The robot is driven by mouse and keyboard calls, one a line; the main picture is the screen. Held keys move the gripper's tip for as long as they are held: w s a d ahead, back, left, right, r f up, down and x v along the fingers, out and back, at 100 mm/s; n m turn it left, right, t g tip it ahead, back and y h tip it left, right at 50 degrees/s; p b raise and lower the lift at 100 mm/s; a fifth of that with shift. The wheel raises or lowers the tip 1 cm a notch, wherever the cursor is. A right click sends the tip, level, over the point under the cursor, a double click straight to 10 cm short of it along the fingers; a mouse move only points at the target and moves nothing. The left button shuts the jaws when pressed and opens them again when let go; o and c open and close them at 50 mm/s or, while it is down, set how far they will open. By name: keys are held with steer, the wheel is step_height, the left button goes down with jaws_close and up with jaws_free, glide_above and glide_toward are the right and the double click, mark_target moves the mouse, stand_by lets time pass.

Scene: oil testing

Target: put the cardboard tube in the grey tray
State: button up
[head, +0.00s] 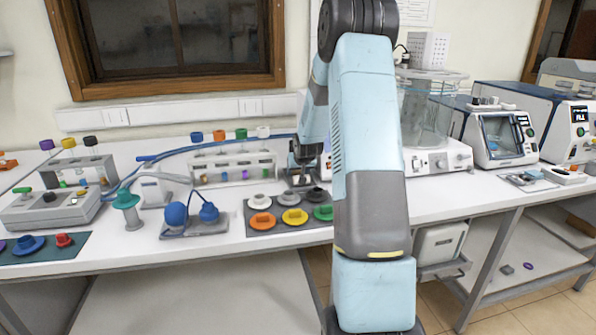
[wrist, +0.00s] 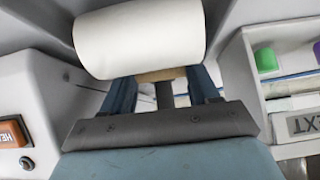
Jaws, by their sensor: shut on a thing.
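In the wrist view a thick white cylinder (wrist: 140,38) lies across the fingers of my gripper (wrist: 165,80), with a tan, cardboard-coloured strip (wrist: 160,75) between them. I take this to be the cardboard tube; its far side is hidden. My gripper is shut on it. In the head view my gripper (head: 305,158) is small and partly hidden by my arm, low over the back of the bench. A small grey tray-like thing (head: 300,182) lies just below it. I cannot tell whether the tube touches the tray.
A white vial rack (head: 235,168) stands left of my gripper. A dark mat (head: 250,222) with several coloured pegs lies in front. A white-based machine with a clear vessel (head: 437,160) stands to the right. Another small tray (head: 528,181) with items lies farther right.

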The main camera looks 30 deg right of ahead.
steer(key=shift+s+f, duration=0.15)
steer(key=shift+f, duration=0.25)
